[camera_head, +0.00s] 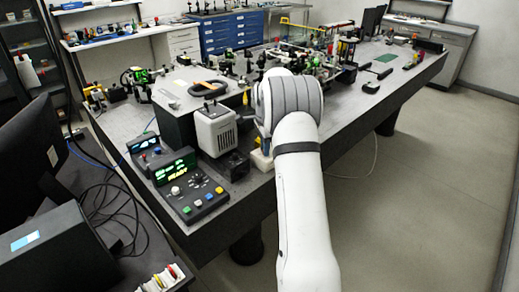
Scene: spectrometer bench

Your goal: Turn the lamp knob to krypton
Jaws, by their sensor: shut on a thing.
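My white arm reaches up from the bottom of the head view, and its grey ribbed wrist (289,98) is over the near part of the bench. The wrist hides my fingertips and whatever is between them. A light grey lamp-like housing (216,132) with a slotted front stands just left of the wrist. I cannot make out the lamp knob or a krypton mark. A control box (190,188) with a green lit display, a pale knob and coloured buttons sits at the bench's near left corner.
The bench (359,116) runs away to the upper right, crowded with optics along its far side. A black ring-shaped handle (207,88) lies behind the housing. A monitor (38,150) and cables are at left. Floor at right is clear.

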